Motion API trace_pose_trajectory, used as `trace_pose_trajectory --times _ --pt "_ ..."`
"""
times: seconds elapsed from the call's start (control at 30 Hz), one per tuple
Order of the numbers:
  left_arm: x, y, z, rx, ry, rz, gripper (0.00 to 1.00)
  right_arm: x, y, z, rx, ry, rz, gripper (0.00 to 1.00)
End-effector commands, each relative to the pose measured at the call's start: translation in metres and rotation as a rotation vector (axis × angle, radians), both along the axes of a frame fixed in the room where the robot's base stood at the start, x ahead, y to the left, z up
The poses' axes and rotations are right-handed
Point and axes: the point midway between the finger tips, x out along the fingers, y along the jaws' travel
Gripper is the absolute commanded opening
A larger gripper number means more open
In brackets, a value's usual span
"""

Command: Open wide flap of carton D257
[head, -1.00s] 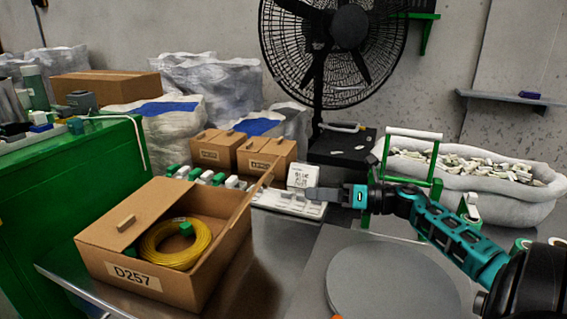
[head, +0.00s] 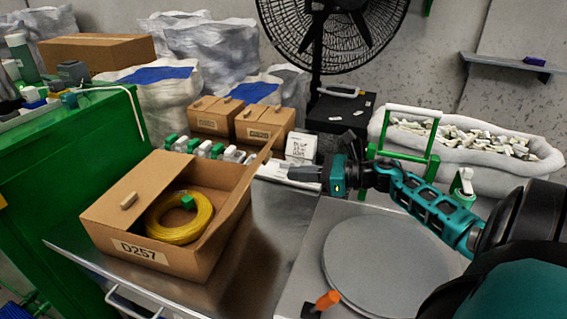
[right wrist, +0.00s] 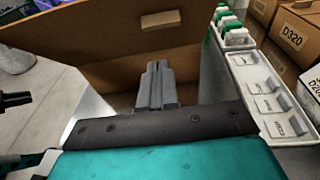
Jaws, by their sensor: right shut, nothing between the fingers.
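Carton D257 (head: 140,249) stands on the metal bench at the left, labelled on its front. One flap with a small tab (head: 128,200) lies over its left part. The right flap (head: 238,187) stands up and leans outward. A coiled yellow cable (head: 168,236) with a green piece lies inside. My right gripper (head: 296,173) is shut and empty, right of the standing flap, pointing at it. In the right wrist view the fingers (right wrist: 158,72) are in front of a brown panel with a tab (right wrist: 162,18); contact cannot be told. My left gripper is not in view.
A white tray (right wrist: 262,92) with green and white parts lies behind the gripper. Small cartons (head: 264,122) stand further back. A round grey plate (head: 385,265) and an orange-handled tool (head: 328,299) are at the right front. A green cabinet (head: 75,160) borders the left.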

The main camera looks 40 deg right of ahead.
Motion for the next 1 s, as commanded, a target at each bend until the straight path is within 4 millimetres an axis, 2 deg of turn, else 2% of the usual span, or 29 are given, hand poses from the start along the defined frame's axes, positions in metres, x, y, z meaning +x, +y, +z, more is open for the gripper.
trace_pose_trajectory --times 0.1,0.3,0.77,1.0 --pt "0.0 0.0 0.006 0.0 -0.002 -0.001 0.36 0.016 0.01 0.01 -0.001 -0.003 0.002 0.0" --pt "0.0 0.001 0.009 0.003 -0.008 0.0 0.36 0.03 0.02 0.02 -0.001 -0.001 0.0 0.0" --pt "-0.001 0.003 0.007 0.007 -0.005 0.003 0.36 0.034 0.022 0.023 -0.001 0.003 0.001 0.0" --pt "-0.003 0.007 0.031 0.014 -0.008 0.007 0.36 0.037 0.024 0.039 -0.048 0.072 0.003 0.0"
